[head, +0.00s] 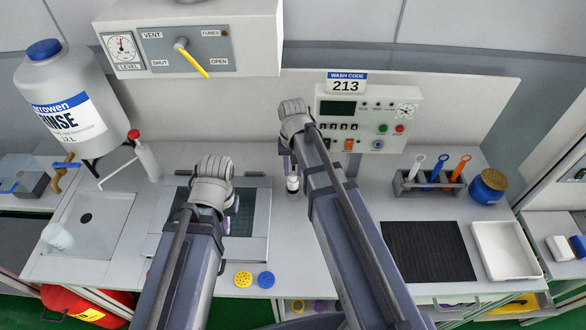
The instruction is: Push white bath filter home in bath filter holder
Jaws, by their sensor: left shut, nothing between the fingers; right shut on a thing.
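A small white cylindrical piece (293,183) stands upright on the worktop just below my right gripper (287,156). I take it to be the white bath filter, with its lower end at the holder; the arm covers part of it, so how deep it sits cannot be seen. My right gripper is shut on it from above, its fingers mostly hidden behind the wrist. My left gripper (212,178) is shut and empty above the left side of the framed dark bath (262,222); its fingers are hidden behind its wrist.
A control box (365,120) stands behind my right wrist. A holder with several brushes (430,190), a blue jar (488,187), a black mat (428,250) and a white tray (505,250) are to the right. Yellow (243,279) and blue (266,279) discs lie in front. A rinse tank (70,100) is left.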

